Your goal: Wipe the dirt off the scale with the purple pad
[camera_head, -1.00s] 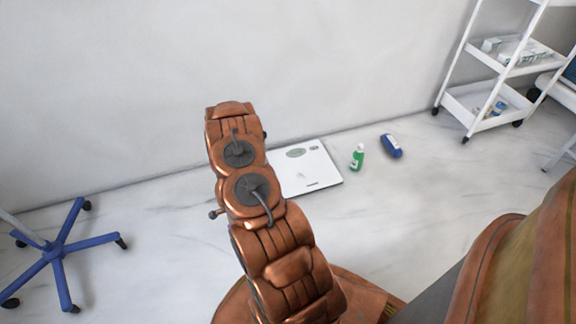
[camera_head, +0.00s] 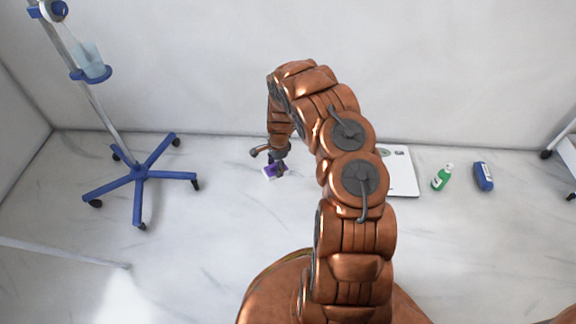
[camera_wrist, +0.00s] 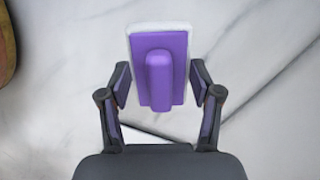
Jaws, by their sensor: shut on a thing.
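The purple pad (camera_wrist: 178,60), with a white underside and a raised purple handle, is between the fingers of my gripper (camera_wrist: 160,82) in the wrist view. My gripper is shut on it. In the head view the purple pad (camera_head: 270,172) shows at the end of my arm, low by the floor, left of the scale. The white scale (camera_head: 402,175) lies flat on the floor near the wall, right of my arm, which hides its left part. I cannot make out the dirt on the part that shows.
A green bottle (camera_head: 442,177) and a blue bottle (camera_head: 483,176) are right of the scale. A pole stand with a blue wheeled base (camera_head: 139,173) is at the left. The wall (camera_head: 200,60) runs behind.

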